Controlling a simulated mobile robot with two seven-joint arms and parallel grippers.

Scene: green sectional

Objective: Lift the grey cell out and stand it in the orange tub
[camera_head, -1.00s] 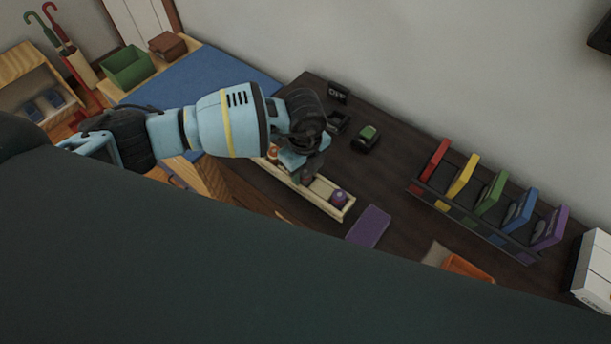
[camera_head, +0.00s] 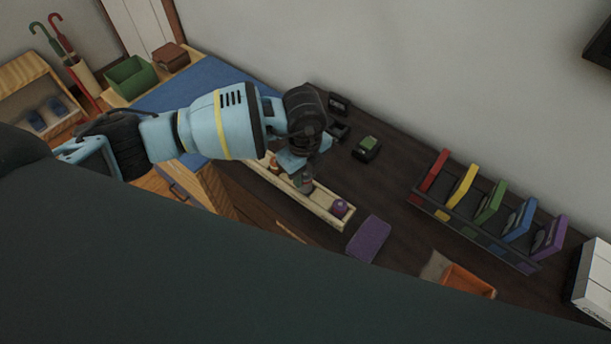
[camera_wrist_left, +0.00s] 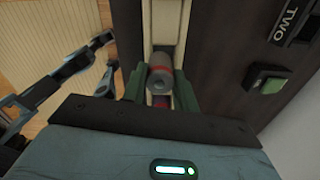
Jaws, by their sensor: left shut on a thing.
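My left gripper (camera_head: 306,184) is over the long cream tray (camera_head: 322,214) and points down. In the left wrist view its two green fingers (camera_wrist_left: 160,88) are shut on the grey cell (camera_wrist_left: 159,79), a grey cylinder with a red band. The cell is between the fingers, over the tray's channel; I cannot tell whether it still touches the tray. In the head view the fingers and wrist mostly hide the cell. The orange tub (camera_head: 468,281) is at the lower right, partly cut off by my own dark body.
A purple pad (camera_head: 368,239) lies between tray and tub. A rack of coloured folders (camera_head: 488,212) stands at the right. A small green-topped device (camera_head: 367,148) is behind the tray.

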